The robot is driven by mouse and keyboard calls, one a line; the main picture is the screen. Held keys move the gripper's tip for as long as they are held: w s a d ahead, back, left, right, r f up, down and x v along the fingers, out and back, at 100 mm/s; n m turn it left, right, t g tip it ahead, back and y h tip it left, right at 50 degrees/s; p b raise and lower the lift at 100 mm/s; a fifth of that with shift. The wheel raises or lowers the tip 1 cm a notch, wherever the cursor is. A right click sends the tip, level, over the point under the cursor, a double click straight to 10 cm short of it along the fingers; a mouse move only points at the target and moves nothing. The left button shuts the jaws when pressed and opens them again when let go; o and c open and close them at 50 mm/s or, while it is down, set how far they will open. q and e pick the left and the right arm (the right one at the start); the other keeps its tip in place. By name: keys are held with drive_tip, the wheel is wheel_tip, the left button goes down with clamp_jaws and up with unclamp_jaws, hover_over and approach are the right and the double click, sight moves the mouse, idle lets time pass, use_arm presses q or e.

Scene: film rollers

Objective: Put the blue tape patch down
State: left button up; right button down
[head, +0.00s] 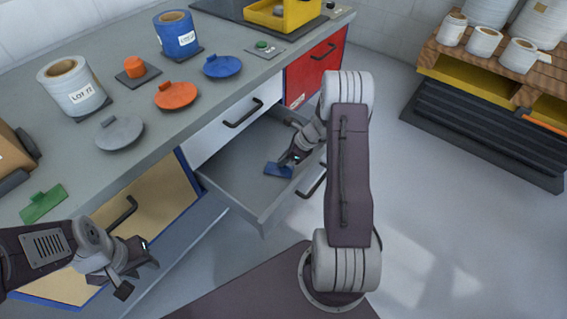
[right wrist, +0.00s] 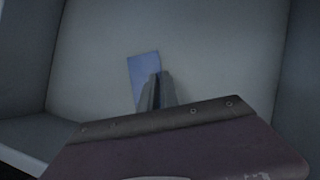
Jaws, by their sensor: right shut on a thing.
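The blue tape patch (head: 276,170) is a small flat blue piece inside the open drawer (head: 222,186). My right gripper (head: 287,162) reaches down into this drawer and is shut on the patch. In the right wrist view the patch (right wrist: 143,72) sticks out past the fingers (right wrist: 157,90), over the pale drawer floor. I cannot tell whether it touches the floor. My left gripper (head: 136,272) is open and empty in front of the tan drawer, at the lower left.
The counter (head: 215,97) holds white and blue rolls, grey, orange and blue discs, an orange knob and a green piece (head: 44,203). A yellow tray (head: 283,12) sits at the back. Drawer walls surround my right gripper. A roll-laden pallet (head: 490,68) stands right, with clear floor before it.

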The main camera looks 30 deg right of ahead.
drive_tip(key=shift+f, duration=0.25)
